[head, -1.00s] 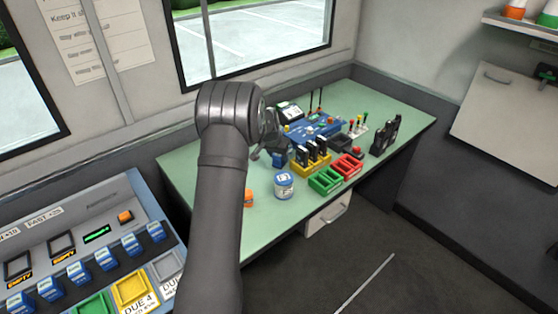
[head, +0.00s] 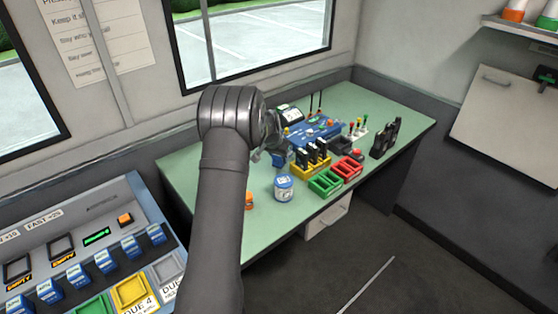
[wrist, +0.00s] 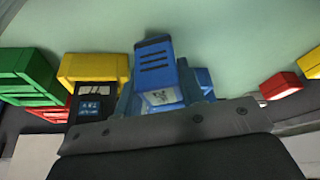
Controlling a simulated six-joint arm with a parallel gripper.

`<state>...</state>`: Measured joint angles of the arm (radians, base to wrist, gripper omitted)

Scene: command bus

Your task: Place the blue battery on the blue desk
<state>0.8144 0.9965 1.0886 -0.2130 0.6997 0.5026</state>
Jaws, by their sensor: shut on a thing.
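My gripper (head: 277,146) is over the green table in the head view, its fingers small and partly hidden by my arm. It is shut on the blue battery (wrist: 154,60), which has black grooves and a pale label in the wrist view. More blue surface (wrist: 203,82) shows beside and behind the battery; I cannot tell whether they touch. In the head view a small blue shape (head: 279,160) shows under the gripper, left of the yellow holder. I cannot tell for certain which blue piece is the blue desk.
A yellow holder (head: 310,171) with black devices stands close by; it also shows in the wrist view (wrist: 92,67). Green (head: 325,183) and red (head: 346,168) holders, a white-and-blue tub (head: 284,188) and a blue unit (head: 314,130) crowd the table.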

